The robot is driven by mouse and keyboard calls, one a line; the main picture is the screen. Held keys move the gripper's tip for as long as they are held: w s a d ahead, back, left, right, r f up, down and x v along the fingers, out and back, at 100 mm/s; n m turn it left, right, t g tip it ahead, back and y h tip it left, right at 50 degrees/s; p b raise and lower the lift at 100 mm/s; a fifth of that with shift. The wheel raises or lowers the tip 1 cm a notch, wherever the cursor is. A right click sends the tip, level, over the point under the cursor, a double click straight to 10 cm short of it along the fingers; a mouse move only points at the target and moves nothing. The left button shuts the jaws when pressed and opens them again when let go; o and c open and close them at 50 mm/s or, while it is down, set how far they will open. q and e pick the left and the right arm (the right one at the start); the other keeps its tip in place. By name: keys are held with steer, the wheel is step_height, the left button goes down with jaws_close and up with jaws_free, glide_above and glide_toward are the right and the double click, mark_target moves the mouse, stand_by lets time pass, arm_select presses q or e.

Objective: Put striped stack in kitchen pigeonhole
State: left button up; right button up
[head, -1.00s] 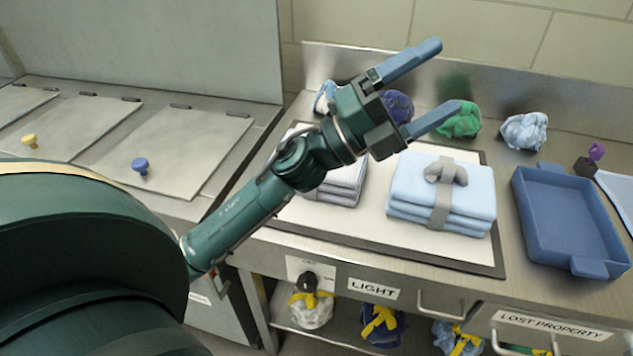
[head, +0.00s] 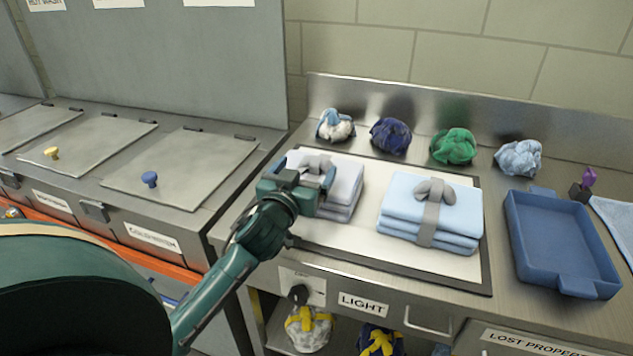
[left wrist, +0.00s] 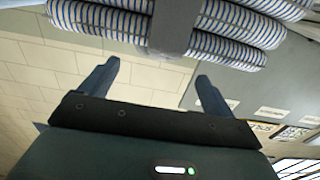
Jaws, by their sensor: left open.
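The striped stack (head: 345,188), folded pale cloth with a grey band and knot, lies on the left of the white board on the counter. In the left wrist view its blue-and-white striped layers (left wrist: 220,42) and grey band run across the top. My left gripper (head: 304,172) is at the stack's near-left side and covers part of it. It also shows in the left wrist view (left wrist: 157,71), with its two fingers apart, nothing between them and their tips just short of the stack. My right gripper is not in view. I see no kitchen pigeonhole.
A light-blue stack (head: 405,198) lies right of the striped one on the board (head: 368,232). A blue tray (head: 563,245) stands farther right. Several cloth bundles (head: 455,146) line the back. Lidded bins (head: 180,170) are on the left; tied bundles (head: 308,328) sit below the counter.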

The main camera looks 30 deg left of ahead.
mark_target(317, 157)
arm_select(q)
steer(key=shift+d+f+x, duration=0.1)
steer(key=shift+d+x, duration=0.05)
steer(key=shift+x, duration=1.4)
steer(key=shift+d+f+x, duration=0.15)
steer(key=shift+x, duration=1.35)
steer(key=shift+c, duration=0.2)
jaws_close()
steer(key=shift+w+r, duration=0.1)
steer(key=shift+r, duration=0.1)
